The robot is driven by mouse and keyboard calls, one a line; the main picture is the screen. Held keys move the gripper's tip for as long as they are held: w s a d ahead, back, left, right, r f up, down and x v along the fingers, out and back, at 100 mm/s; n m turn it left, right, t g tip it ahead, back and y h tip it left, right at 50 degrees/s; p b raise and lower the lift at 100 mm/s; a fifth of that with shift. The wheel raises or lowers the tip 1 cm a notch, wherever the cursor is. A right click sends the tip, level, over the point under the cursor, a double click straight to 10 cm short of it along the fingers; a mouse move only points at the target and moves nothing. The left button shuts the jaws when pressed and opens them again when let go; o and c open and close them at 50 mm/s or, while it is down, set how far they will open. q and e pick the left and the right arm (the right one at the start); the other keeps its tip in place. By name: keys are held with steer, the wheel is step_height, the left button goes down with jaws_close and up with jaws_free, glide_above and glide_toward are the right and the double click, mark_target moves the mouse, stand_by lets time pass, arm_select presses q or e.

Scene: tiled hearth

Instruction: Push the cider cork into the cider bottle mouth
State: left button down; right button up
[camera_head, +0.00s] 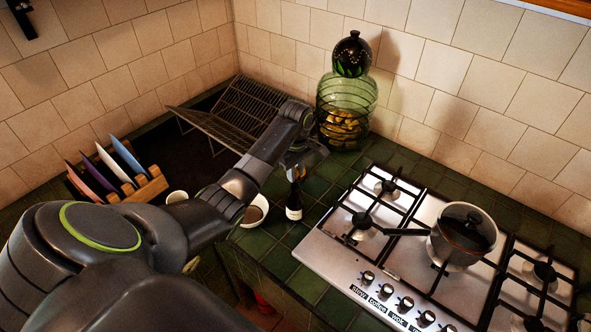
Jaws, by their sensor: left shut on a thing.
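The dark cider bottle (294,201) with a white label stands upright on the green tiles, left of the hob. My left gripper (299,168) is directly above the bottle, at its top end. It is shut on a small brownish thing, seemingly the cider cork, which the fingers mostly hide. The bottle mouth is also hidden by the fingers, so I cannot tell whether the cork touches it or sits in it. My right gripper is not in view.
The gas hob (330,241) with a lidded pan (462,240) lies to the right. A bowl (256,211) stands just left of the bottle. A large green glass jar (346,100), a wire rack (245,107) and a plate holder (150,186) stand behind and left.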

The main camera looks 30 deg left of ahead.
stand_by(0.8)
arm_select(q)
steer(key=c, duration=1.2)
jaws_free()
steer(key=shift+o, duration=0.4)
steer(key=shift+o, duration=0.9)
steer(key=shift+r, duration=0.15)
steer(key=shift+r, duration=1.9)
steer(key=shift+r, duration=0.25)
